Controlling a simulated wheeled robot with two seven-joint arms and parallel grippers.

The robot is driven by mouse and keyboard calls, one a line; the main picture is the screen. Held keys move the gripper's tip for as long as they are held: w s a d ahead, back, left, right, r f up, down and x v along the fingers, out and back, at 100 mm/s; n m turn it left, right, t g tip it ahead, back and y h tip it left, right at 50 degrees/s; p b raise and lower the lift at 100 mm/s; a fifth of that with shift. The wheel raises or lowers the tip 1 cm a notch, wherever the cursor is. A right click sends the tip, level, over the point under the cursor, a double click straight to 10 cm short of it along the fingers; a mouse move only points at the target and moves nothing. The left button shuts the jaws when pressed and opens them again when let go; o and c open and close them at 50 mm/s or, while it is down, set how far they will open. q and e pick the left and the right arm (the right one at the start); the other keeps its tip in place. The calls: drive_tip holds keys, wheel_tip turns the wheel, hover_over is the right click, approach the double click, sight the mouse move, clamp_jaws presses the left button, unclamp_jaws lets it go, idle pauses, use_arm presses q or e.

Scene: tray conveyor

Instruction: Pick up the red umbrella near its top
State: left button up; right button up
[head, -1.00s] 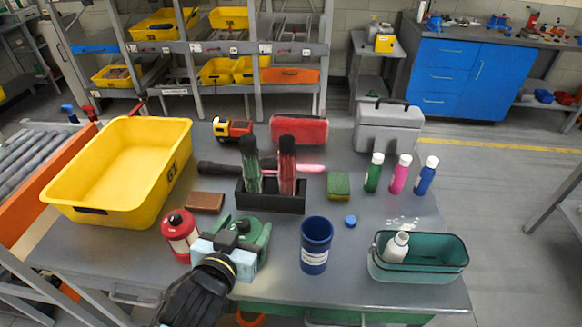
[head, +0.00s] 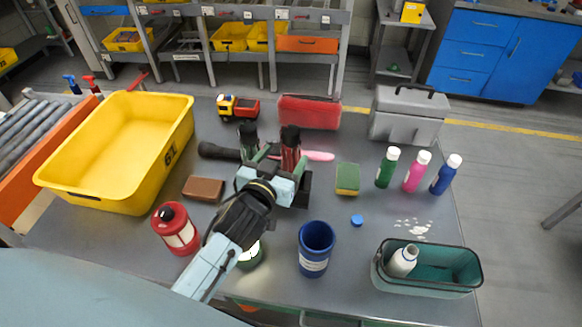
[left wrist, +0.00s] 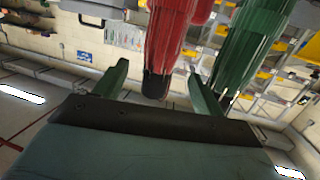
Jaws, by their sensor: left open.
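The red umbrella (head: 289,157) stands upright in a black holder (head: 306,190), its dark top end up. The green umbrella (head: 248,140) stands to its left. My left gripper (head: 283,158) is open in front of the holder, near the red umbrella's upper part, and hides much of the holder and both umbrellas. In the left wrist view, the red umbrella (left wrist: 170,40) with its dark end lies between the open fingertips of my left gripper (left wrist: 160,80). The green umbrella (left wrist: 245,45) is close to the right finger. I cannot tell whether the fingers touch either umbrella. My right gripper is not in view.
A yellow bin (head: 70,180), brown block (head: 203,188) and red lantern (head: 176,232) stand left. A blue cup (head: 315,245), sponge (head: 347,178), several bottles (head: 415,172) and a teal tub (head: 440,285) stand right. A red case (head: 310,112) is behind.

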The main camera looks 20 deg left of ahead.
sight(287, 153)
use_arm(q)
drive_tip(key=w, duration=0.4)
drive_tip(key=shift+w+f, duration=0.1)
drive_tip(key=shift+f, duration=0.3)
drive_tip(key=shift+w, duration=0.35)
drive_tip(key=shift+w+f, duration=0.15)
clamp_jaws()
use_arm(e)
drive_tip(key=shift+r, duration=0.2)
